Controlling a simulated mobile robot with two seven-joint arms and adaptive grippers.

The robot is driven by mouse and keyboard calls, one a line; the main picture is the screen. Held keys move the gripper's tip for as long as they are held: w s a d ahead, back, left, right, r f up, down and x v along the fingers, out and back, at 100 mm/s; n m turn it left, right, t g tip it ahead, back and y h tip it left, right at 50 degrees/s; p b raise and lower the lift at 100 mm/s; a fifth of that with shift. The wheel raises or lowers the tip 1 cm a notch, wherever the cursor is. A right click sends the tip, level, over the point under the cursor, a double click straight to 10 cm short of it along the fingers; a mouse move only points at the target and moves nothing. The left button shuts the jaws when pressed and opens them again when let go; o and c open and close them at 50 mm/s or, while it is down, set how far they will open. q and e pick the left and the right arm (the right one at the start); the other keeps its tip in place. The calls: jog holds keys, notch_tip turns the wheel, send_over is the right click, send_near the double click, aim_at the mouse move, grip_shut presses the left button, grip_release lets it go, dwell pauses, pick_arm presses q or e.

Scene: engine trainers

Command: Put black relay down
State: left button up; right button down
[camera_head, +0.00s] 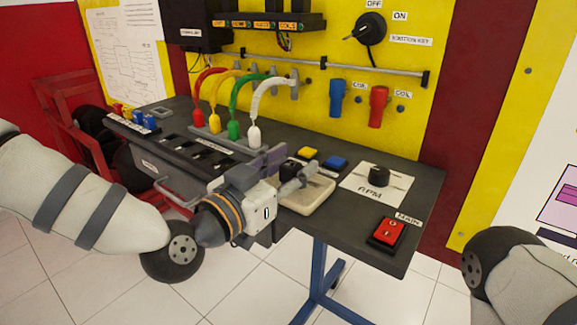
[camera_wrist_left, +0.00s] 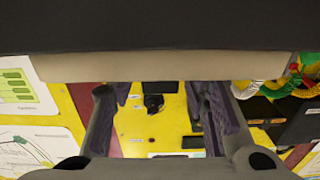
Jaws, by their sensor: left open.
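My left gripper (camera_head: 287,172) is open above the left part of a pale cream tray (camera_head: 306,196), at the front of the dark bench. A black block (camera_head: 289,168), apparently the black relay, shows between its fingers. The fingers partly hide it, and I cannot tell whether they touch it or whether it rests on the tray. A yellow relay (camera_head: 303,152) and a blue relay (camera_head: 335,162) lie just behind. In the left wrist view the fingers (camera_wrist_left: 160,118) stand apart, with no relay visible between them. My right gripper is out of view.
Black slots (camera_head: 197,150) line the bench left of the gripper. Coloured cables (camera_head: 234,105) arch behind it. An RPM knob (camera_head: 379,175) and a red main switch (camera_head: 388,232) are to the right. A yellow panel (camera_head: 340,70) stands behind.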

pick_arm(q)
jog(key=shift+r, duration=0.25)
jog(key=p+v, duration=0.1)
jog(key=v, duration=1.1)
jog(key=s+f+n+g+y, duration=0.2)
jog(key=s+f+g, duration=0.25)
jog(key=f, duration=1.05)
jog(key=s+a+f+n+g+y, duration=0.4)
jog(key=s+f+g, duration=0.3)
jog(key=s+f, duration=0.85)
jog(key=s+a+f+n+g+y, duration=0.1)
jog(key=s+a+f+g+y, duration=0.15)
jog(key=s+a, duration=0.55)
jog(key=s+a+f+n+g+y, duration=0.1)
jog(key=s+a+f+g+y, duration=0.2)
jog(key=s, duration=0.8)
jog(key=shift+w+a+r+h+p, duration=0.1)
jog(key=shift+w+r+h+p, duration=0.35)
jog(key=shift+w+r+p, duration=0.75)
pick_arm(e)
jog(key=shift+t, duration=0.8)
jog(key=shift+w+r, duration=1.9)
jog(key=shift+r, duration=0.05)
